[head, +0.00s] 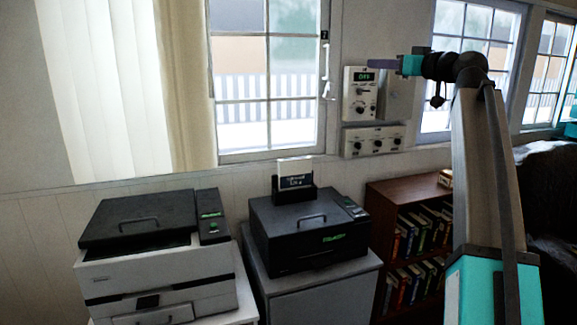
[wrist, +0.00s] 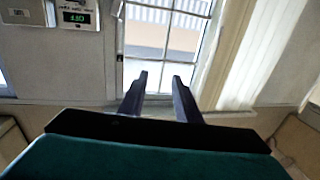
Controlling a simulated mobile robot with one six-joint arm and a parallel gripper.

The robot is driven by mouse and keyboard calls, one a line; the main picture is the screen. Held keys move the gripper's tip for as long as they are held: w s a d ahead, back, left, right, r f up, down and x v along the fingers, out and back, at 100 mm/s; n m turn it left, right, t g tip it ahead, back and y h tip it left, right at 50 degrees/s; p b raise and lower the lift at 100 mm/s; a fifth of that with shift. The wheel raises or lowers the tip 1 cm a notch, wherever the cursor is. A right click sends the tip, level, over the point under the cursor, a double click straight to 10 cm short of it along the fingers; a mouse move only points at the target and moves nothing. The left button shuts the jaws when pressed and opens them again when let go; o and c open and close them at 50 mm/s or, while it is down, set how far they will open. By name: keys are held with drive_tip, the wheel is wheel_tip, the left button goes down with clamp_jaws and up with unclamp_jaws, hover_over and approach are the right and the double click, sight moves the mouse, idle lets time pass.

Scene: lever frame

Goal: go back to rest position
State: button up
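My gripper (head: 372,63) is raised at the upper right in the head view and points left, in front of the wall by the control panel. In the wrist view my gripper (wrist: 160,77) shows two dark fingers apart, with nothing between them. The wall control panel (head: 360,95) has a lit green display, a lever and a knob, partly behind the fingers' line in the head view. It also shows at the upper left in the wrist view (wrist: 77,18). My gripper looks apart from the panel.
A lower panel with several knobs (head: 373,141) is on the wall. Two printers (head: 158,255) and (head: 308,232) stand on cabinets below the window (head: 268,85). A bookshelf (head: 415,195) stands right of them. A curtain (head: 120,90) hangs left. Space around my gripper looks clear.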

drive_tip(key=w+a+f+m+g+h, duration=0.1)
drive_tip(key=w+a+f+m+g, duration=0.1)
drive_tip(key=f, duration=1.7)
drive_tip(key=w+a+f+m+g+h, duration=0.1)
drive_tip(key=w+f+g, duration=0.15)
drive_tip(key=f, duration=1.75)
drive_tip(key=s+a+f+m+g+h, duration=0.1)
drive_tip(key=s+a+f+g, duration=0.15)
drive_tip(key=f, duration=0.75)
drive_tip(key=s+a+f+g, duration=0.1)
drive_tip(key=s+f, duration=0.2)
drive_tip(key=f, duration=0.7)
drive_tip(key=s+a+f+m+g+h, duration=0.1)
drive_tip(key=s+a+f+g, duration=0.15)
drive_tip(key=f, duration=0.85)
drive_tip(key=s+a+f+g+h, duration=0.25)
drive_tip(key=s+f+g, duration=0.25)
drive_tip(key=s+f, duration=2.1)
drive_tip(key=s+d+f+g+h, duration=0.1)
drive_tip(key=s+f+g, duration=0.2)
drive_tip(key=s, duration=1.1)
drive_tip(key=s+f+g+h, duration=0.1)
drive_tip(key=s+f+g, duration=0.2)
drive_tip(key=s+f, duration=0.6)
drive_tip(key=s, duration=0.5)
drive_tip(key=shift+d+m+h, duration=0.3)
drive_tip(key=shift+d+h, duration=0.05)
